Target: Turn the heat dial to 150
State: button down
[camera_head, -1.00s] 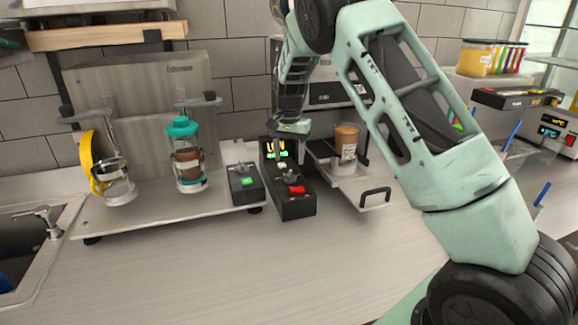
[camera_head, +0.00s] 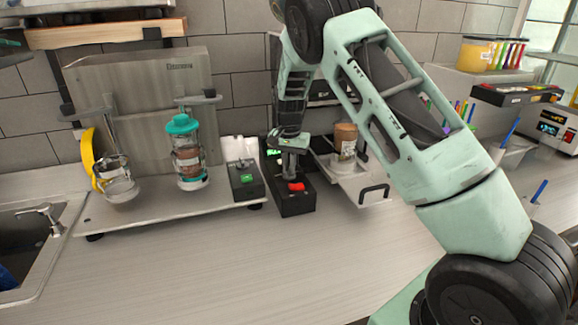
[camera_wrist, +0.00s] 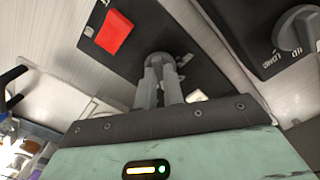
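A black control box (camera_head: 292,203) stands on the counter, with a red rocker switch (camera_head: 296,187) on its front part. The red switch also shows in the wrist view (camera_wrist: 114,33). My gripper (camera_head: 290,172) points down at the box, just behind the red switch. In the wrist view my gripper (camera_wrist: 162,80) has its two fingers close together at a grey round knob (camera_wrist: 158,58), which looks like the heat dial. The fingers hide much of the knob, and I cannot tell whether they grip it. The arm covers most of the lit display (camera_head: 273,153), so its reading is hidden.
A smaller black box (camera_head: 247,188) with a green switch stands just left; its grey knob (camera_wrist: 297,28) shows in the wrist view. A drawer-like tray (camera_head: 358,185) with a brown-filled cup (camera_head: 346,141) is at the right. The front counter (camera_head: 220,260) is clear.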

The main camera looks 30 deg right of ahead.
jog(key=shift+f+n, duration=0.2)
jog(key=shift+n, duration=0.2)
jog(key=n+b, duration=0.1)
jog(key=n, duration=0.2)
jog(key=shift+s+f+n+b, duration=0.1)
jog(key=shift+n+b, duration=0.25)
jog(key=shift+n, duration=0.05)
jog(key=n+b, duration=0.1)
jog(key=n, duration=0.9)
jog(key=shift+n, duration=0.4)
jog(key=n, duration=0.5)
jog(key=shift+s+p, duration=0.1)
jog(key=shift+p, duration=0.25)
jog(key=shift+n, duration=0.4)
jog(key=c, duration=1)
grip_release()
jog(key=shift+f, duration=0.1)
